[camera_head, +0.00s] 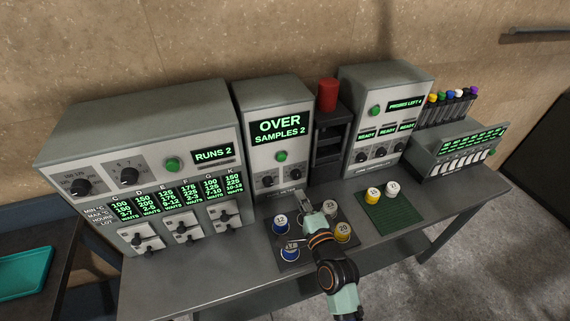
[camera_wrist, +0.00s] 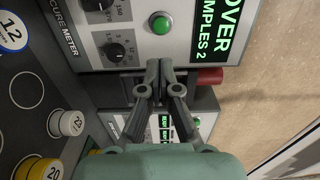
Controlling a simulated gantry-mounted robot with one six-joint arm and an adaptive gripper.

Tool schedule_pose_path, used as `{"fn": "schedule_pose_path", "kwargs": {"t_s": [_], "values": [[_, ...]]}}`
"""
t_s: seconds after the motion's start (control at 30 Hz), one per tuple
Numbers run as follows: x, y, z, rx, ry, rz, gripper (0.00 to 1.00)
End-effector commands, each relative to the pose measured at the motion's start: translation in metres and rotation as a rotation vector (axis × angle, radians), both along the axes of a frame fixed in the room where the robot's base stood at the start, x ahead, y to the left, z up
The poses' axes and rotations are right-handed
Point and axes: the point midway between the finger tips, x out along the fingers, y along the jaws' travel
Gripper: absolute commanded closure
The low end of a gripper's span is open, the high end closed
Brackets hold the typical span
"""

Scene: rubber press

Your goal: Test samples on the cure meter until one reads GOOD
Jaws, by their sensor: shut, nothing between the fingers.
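The cure meter (camera_head: 279,100) stands mid-bench, and its green display reads OVER and SAMPLES 2. Its green button (camera_wrist: 162,24) and dark knobs show in the wrist view. My gripper (camera_wrist: 158,66) is shut and empty, just off the meter's lower front panel. Contact cannot be told. A dark tray (camera_head: 289,265) in front of the meter holds a blue-banded sample marked 12 (camera_head: 280,222), another blue-banded sample (camera_head: 290,251), a white sample marked 23 (camera_wrist: 68,122) and a yellow sample marked 20 (camera_wrist: 42,170). My arm hides part of the tray.
A green mat (camera_head: 389,214) at right holds a yellow sample (camera_head: 372,198) and a white one (camera_head: 392,188). A press unit reading RUNS 2 (camera_head: 140,155) stands left. A dark stand with a red cylinder (camera_head: 327,95), a unit with READY displays (camera_head: 385,110) and a vial rack (camera_head: 452,106) stand right.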

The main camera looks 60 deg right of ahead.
Motion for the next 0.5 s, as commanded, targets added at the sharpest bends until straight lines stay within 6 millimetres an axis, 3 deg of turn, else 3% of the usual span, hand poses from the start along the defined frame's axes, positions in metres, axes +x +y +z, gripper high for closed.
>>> {"fn": "schedule_pose_path", "kwargs": {"t_s": [0.5], "values": [[0.072,-0.069,0.000,-0.002,-0.001,0.001,1.00]]}}
